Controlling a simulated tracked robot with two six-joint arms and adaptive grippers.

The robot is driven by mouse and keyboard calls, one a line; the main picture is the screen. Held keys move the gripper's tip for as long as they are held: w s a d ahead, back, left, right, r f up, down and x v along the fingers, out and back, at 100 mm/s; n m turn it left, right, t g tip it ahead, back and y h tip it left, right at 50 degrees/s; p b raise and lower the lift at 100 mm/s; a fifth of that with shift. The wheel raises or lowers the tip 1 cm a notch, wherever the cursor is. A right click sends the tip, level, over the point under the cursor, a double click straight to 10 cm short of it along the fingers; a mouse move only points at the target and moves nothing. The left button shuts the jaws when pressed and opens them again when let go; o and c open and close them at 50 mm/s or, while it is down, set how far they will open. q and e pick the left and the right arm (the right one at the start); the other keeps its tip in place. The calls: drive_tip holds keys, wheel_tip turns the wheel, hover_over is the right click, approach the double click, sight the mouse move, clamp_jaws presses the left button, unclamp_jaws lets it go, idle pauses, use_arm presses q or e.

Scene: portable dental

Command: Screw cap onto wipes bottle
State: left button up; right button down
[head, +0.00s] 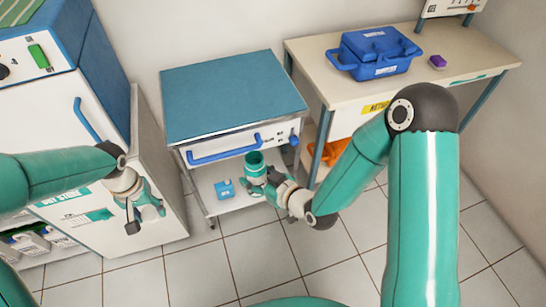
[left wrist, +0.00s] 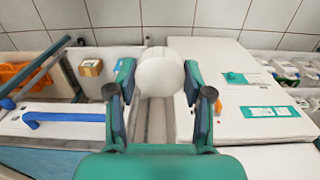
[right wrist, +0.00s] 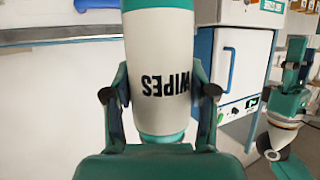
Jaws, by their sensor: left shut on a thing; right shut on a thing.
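The wipes bottle (head: 254,159) is teal with a white band and stands upright in my right gripper (head: 262,178), its top facing the head camera. In the right wrist view the bottle (right wrist: 158,60) fills the space between the fingers, and its WIPES lettering reads upside down. My left gripper (head: 146,212) is shut on a round white cap (left wrist: 160,76), clear between its fingers in the left wrist view. In the head view the cap is hard to make out. The left gripper is to the left of the bottle and well apart from it.
A blue-topped cart (head: 232,92) with a blue drawer handle stands behind the bottle. A small blue box (head: 224,188) is on its lower shelf. A white cabinet (head: 95,215) is at the left. A desk (head: 470,65) with a blue case (head: 373,52) is at the right.

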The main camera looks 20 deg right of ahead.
drive_tip(key=s+a, duration=0.1)
drive_tip(key=s+a+n+g+y, duration=0.1)
drive_tip(key=a, duration=0.1)
drive_tip(key=a+n+y, duration=0.1)
drive_tip(key=shift+s+a+f+g, duration=0.3)
drive_tip(key=shift+s+a, duration=0.1)
use_arm(q)
drive_tip(key=shift+s+a+m, duration=0.2)
drive_tip(key=shift+s+m, duration=0.1)
drive_tip(key=shift+s, duration=0.25)
drive_tip(key=shift+a+r+m, duration=0.3)
drive_tip(key=shift+a+r, duration=0.05)
drive_tip(key=shift+r, duration=0.4)
drive_tip(key=d+r, duration=0.1)
drive_tip(key=w+d+r+m, duration=0.1)
drive_tip(key=r, duration=0.1)
drive_tip(key=shift+w, duration=0.15)
drive_tip(key=d+r+m, duration=0.2)
drive_tip(key=d+r, duration=0.2)
drive_tip(key=d, duration=0.3)
drive_tip(key=s+d+r+m, duration=0.1)
drive_tip(key=d+r, duration=0.3)
drive_tip(key=d, duration=0.4)
drive_tip(key=d+r+m, duration=0.2)
drive_tip(key=d+r, duration=0.3)
drive_tip(key=d, duration=0.3)
drive_tip(key=shift+s+m, duration=0.2)
drive_tip(key=shift+m, duration=0.1)
use_arm(e)
drive_tip(key=shift+y, duration=0.3)
